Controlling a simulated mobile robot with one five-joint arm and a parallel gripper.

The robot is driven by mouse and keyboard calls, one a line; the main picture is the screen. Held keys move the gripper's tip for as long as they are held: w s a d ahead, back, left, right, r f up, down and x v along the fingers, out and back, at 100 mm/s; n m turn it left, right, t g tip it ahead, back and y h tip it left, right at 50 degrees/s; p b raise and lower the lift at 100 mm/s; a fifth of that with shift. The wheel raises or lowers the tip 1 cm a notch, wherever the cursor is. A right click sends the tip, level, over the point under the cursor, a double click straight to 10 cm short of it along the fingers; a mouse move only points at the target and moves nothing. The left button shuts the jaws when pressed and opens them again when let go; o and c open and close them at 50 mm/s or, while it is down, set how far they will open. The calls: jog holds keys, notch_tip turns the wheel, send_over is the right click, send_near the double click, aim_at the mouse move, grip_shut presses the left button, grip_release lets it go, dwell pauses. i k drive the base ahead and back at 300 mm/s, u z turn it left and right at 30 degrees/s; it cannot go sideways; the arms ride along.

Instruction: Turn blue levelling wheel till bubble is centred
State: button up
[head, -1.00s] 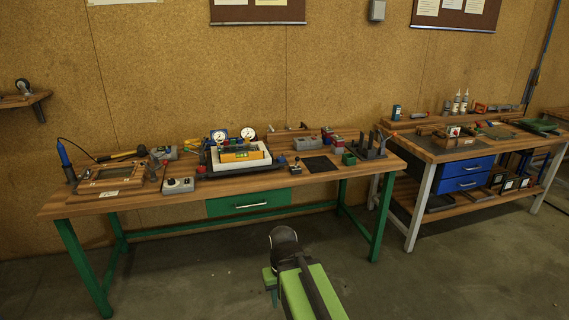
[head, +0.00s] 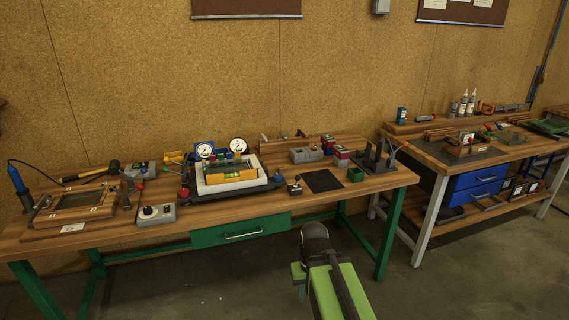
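A levelling device with a white frame (head: 205,187) on a black base stands mid-bench in the head view. A yellow spirit level (head: 232,176) lies across its front; its bubble is too small to read. My green and black arm shows at the bottom centre, in front of the bench and apart from the device. My gripper's fingers do not show.
Two dial gauges (head: 237,145) stand behind the device. A grey control box (head: 156,214) and a wooden frame (head: 80,207) lie left. A small joystick (head: 294,187), a black mat (head: 322,181) and a dark fixture (head: 372,162) lie right. The floor before the bench is clear.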

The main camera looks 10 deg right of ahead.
aim_at(276, 177)
jog(key=u, duration=0.1)
jog(key=i, duration=1.15)
jog(key=u, duration=0.95)
jog(key=i, duration=0.6)
jog(key=u, duration=0.5)
